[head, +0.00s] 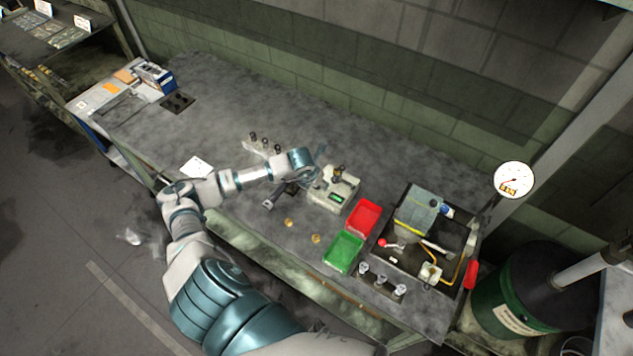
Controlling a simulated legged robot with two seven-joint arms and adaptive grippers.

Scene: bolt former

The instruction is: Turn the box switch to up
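A small light-grey box (322,200) with a green display on its front and a dark and brass part on top stands on the workbench, right of my arm. I cannot make out a switch on it or which way one points. A second, grey box with a yellow lower edge (416,211) sits in a dark tray at the right; no switch position is readable there either. My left gripper (316,179) is at the left side of the light-grey box, very close to it. Its fingers are small and blurred, so contact and opening are unclear. My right gripper is out of view.
A red bin (364,217) and a green bin (344,252) stand right of the light-grey box. The dark tray (385,229) holds a red-knobbed lever and yellow tubing. Dark-topped pieces (265,144) stand behind my forearm. The workbench (225,95) is clear at the back left.

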